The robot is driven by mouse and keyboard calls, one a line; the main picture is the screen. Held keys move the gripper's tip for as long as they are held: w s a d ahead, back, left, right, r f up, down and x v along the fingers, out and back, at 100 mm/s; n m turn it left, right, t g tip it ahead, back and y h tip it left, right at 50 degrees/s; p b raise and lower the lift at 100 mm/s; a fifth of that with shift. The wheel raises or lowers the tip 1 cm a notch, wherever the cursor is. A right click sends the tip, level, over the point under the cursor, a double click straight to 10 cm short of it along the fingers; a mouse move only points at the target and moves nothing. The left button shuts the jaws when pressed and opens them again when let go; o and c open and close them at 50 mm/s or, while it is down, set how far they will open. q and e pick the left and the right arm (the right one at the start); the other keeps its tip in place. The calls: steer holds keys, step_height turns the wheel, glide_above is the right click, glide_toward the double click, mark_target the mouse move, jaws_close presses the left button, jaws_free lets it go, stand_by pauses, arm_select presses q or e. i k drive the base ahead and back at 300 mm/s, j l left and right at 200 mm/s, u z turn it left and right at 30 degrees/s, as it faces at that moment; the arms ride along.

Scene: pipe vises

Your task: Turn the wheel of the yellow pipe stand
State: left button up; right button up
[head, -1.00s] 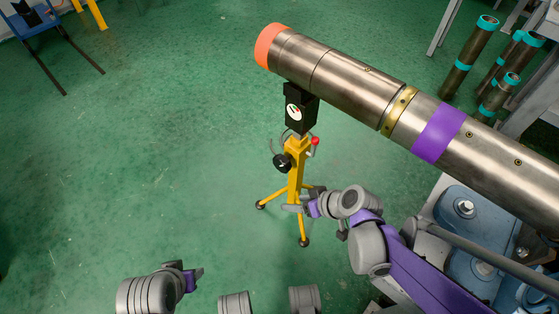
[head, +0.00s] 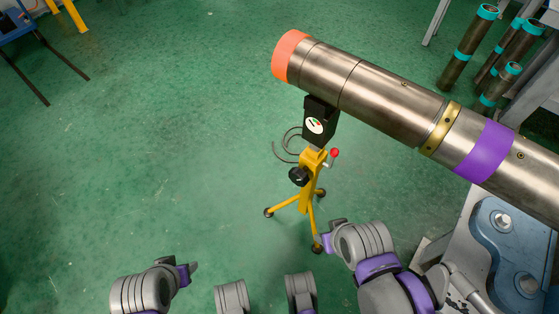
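The yellow pipe stand (head: 309,192) stands upright on its tripod legs near the middle of the head view. Its black head sits under the steel pipe (head: 395,90), near the orange end. A dark round knob or wheel (head: 299,176) is on the stand's left side, and a red-tipped handle (head: 334,153) is on its right. My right gripper (head: 325,236) is below and right of the wheel, near a tripod foot in the picture, apart from the wheel. My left gripper (head: 190,272) is low and left, away from the stand. The finger gaps are too small to read.
A blue machine (head: 505,245) under the pipe fills the lower right. Short dark pipes with teal bands (head: 470,48) stand at the upper right. A blue stand with dark legs (head: 22,22) is at the upper left. The green floor left of the stand is clear.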

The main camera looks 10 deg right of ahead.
mark_target(299, 176)
steer(key=i+j+z, duration=0.5)
steer(key=i+j, duration=0.15)
steer(key=j, duration=0.25)
steer(key=z, duration=1.2)
